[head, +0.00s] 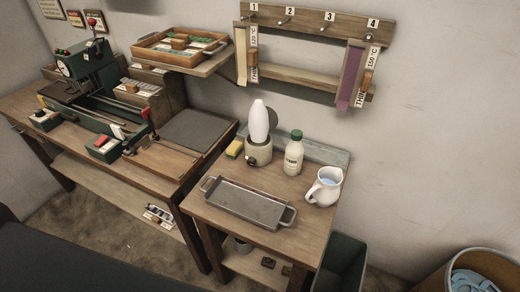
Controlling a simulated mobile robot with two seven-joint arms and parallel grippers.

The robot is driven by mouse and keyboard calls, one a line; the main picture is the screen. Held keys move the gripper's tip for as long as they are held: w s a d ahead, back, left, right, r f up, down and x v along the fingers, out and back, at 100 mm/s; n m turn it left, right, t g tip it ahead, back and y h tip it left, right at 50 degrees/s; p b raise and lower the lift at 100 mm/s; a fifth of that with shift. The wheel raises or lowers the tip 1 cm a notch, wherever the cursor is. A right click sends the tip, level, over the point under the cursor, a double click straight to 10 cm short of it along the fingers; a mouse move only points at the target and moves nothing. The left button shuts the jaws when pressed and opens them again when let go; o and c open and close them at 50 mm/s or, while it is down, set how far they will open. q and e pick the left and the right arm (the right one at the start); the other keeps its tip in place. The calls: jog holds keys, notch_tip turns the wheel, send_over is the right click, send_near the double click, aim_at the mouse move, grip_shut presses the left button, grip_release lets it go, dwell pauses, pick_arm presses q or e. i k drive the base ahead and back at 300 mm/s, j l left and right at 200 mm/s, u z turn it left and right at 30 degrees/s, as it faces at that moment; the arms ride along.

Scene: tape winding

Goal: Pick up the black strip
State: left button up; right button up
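I cannot make out a black strip for certain in the head view. A wooden wall rack (300,76) has hooks numbered 1 to 4. A cream strip (241,58) hangs at hook 1 and a purple strip (350,76) at hook 4, each beside a white printed tag. No strip hangs at hooks 2 and 3. Neither of my grippers is in view.
A green machine (85,68) stands on the left bench beside a dark flat plate (198,130). The right table holds a metal tray (246,204), a white-topped device (259,122), a bottle (293,155) and a jug (325,188). A bin (341,265) stands below.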

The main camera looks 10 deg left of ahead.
aim_at(165, 219)
jog(key=u, duration=1.65)
jog(key=z, duration=0.4)
jog(key=j+z, duration=0.75)
jog(key=z, duration=0.2)
jog(key=k+j+z, duration=0.2)
jog(key=j, duration=0.2)
jog(key=k+j+z, duration=0.2)
jog(key=j, duration=0.2)
jog(key=k+j, duration=0.1)
jog(key=j, duration=0.2)
jog(key=k+j+z, duration=0.1)
jog(key=j, duration=0.2)
jog(key=k+j+z, duration=0.1)
jog(key=j, duration=0.15)
